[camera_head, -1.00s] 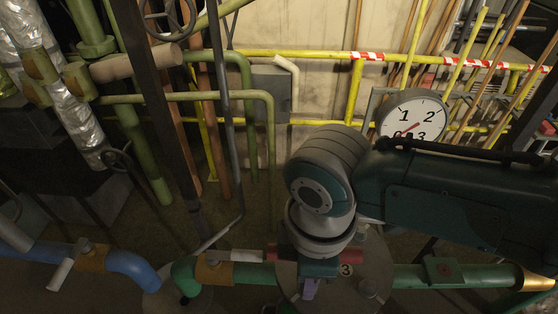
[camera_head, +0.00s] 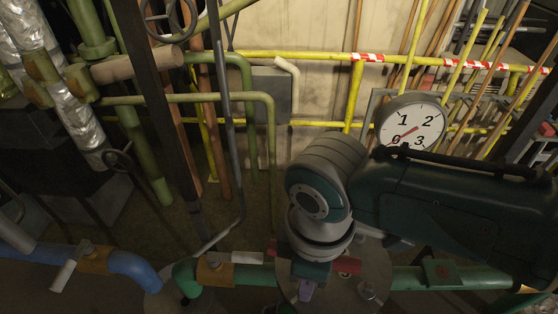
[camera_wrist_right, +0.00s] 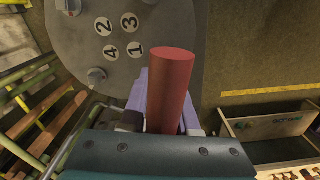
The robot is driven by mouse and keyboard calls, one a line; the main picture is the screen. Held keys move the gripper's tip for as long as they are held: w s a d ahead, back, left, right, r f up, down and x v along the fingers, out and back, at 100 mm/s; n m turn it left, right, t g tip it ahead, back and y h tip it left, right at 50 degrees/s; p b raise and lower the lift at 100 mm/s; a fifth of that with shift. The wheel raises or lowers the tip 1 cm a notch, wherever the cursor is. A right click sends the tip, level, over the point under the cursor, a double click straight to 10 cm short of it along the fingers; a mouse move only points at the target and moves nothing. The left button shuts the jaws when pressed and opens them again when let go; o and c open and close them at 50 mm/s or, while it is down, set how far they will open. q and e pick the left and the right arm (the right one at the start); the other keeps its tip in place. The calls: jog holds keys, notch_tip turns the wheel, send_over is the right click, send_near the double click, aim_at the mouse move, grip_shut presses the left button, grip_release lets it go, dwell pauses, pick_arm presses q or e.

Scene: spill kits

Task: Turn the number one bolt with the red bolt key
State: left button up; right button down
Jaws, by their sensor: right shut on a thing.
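The red bolt key (camera_wrist_right: 170,85) shows as a red cylinder in the right wrist view, between the fingers of my right gripper (camera_wrist_right: 165,115). In the head view part of the red key (camera_head: 347,265) sticks out to the right of my right gripper (camera_head: 306,290), which is over the round grey plate (camera_head: 372,268). The plate (camera_wrist_right: 75,40) carries number labels, and the number one label (camera_wrist_right: 134,49) lies left of the key. Bolt heads (camera_wrist_right: 97,75) show near its rim. The key's far end and any bolt under it are hidden. My left gripper is out of view.
A green pipe (camera_head: 460,277) runs to the plate, with a blue pipe (camera_head: 135,267) farther left. A round gauge (camera_head: 410,122) stands behind my right arm. An open box (camera_wrist_right: 270,125) is at the lower right of the wrist view.

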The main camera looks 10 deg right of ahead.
jog(key=shift+s+d, duration=0.1)
jog(key=shift+m, duration=0.6)
jog(key=shift+m+p, duration=0.3)
jog(key=shift+p, duration=0.05)
jog(key=shift+m, duration=0.3)
jog(key=shift+f+m, duration=0.1)
jog(key=shift+m, duration=0.4)
